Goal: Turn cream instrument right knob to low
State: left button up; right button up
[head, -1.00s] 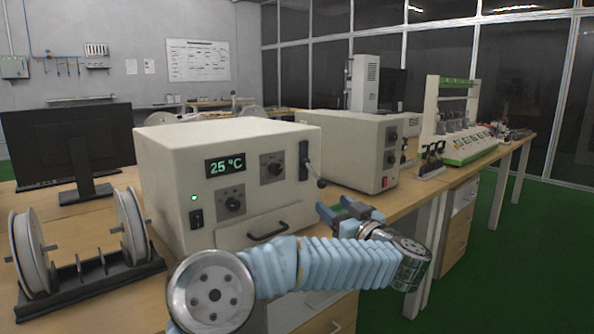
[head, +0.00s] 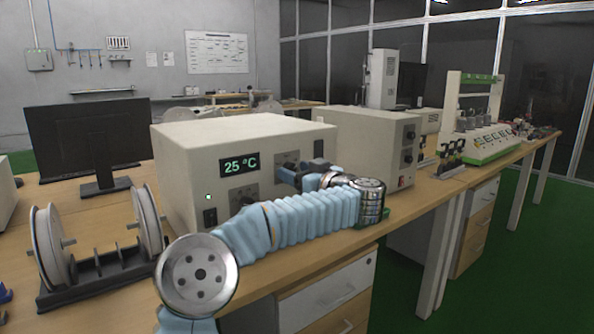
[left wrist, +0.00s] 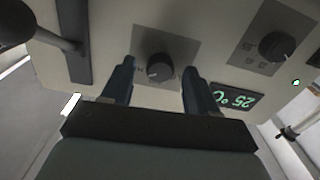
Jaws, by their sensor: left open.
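The cream instrument (head: 185,170) stands on the bench with a lit "25 °C" display (head: 239,163). My left gripper (head: 284,171) is at its front, right of the display, partly covering the right knob. In the left wrist view, the dark round right knob (left wrist: 160,67) sits on a grey plate between the two blue fingers of my open left gripper (left wrist: 156,76). Gaps show between the knob and both fingers. A pale mark shows on the knob's edge; the plate's labels are too small to read. The other knob (left wrist: 276,46) is apart from the gripper. My right gripper is out of view.
The instrument's black lever (left wrist: 72,44) is close beside the gripper in the left wrist view. A second cream box (head: 365,145) stands to the right. A spool rack (head: 100,275) and monitor (head: 90,135) are at left.

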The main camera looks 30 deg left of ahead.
pick_arm(q)
jog(key=shift+a, duration=0.2)
jog(key=shift+c, duration=0.2)
jog(key=c, duration=1)
